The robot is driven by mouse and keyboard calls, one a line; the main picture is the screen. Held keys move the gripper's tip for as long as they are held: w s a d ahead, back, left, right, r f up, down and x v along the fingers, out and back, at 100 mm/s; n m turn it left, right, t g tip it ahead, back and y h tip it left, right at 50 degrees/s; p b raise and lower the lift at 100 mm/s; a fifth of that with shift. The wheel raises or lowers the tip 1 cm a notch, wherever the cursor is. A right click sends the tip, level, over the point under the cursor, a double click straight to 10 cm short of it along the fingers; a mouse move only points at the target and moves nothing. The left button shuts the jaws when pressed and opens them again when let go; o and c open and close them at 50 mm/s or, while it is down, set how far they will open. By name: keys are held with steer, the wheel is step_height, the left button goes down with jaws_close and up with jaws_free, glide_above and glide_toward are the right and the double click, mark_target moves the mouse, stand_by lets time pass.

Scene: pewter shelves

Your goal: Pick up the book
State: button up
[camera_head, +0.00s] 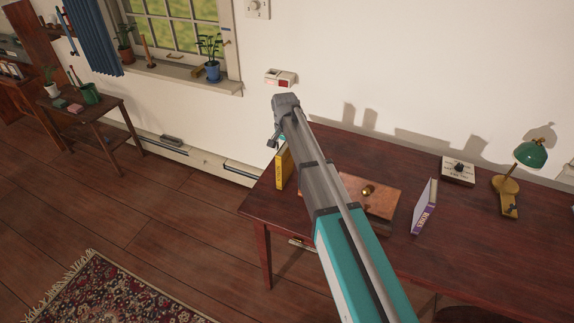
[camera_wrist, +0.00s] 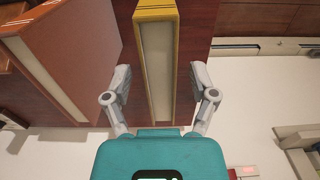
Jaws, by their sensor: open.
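A yellow book (camera_head: 282,168) stands upright at the left end of the dark red wooden table (camera_head: 330,160). In the wrist view the yellow book (camera_wrist: 155,12) shows its yellow edge and pale pages between my two fingers. My gripper (camera_wrist: 161,78) is open, with one finger on each side of the book and gaps visible on both sides. In the head view my arm hides part of the book, and my gripper (camera_head: 274,140) is at its top. A second book, purple and white (camera_head: 424,208), stands upright farther right on the table.
A reddish-brown slab (camera_head: 385,192) with a small brass piece (camera_head: 367,190) lies between the books, partly behind my arm. A grey box with a dial (camera_head: 458,170) and a green lamp (camera_head: 531,154) stand at the right. The wall is close behind the table.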

jaws_close()
stand_by(0.3)
steer(key=shift+r, duration=0.15)
stand_by(0.3)
step_height(320, 180, up, 10)
steer(key=p, duration=1)
stand_by(0.6)
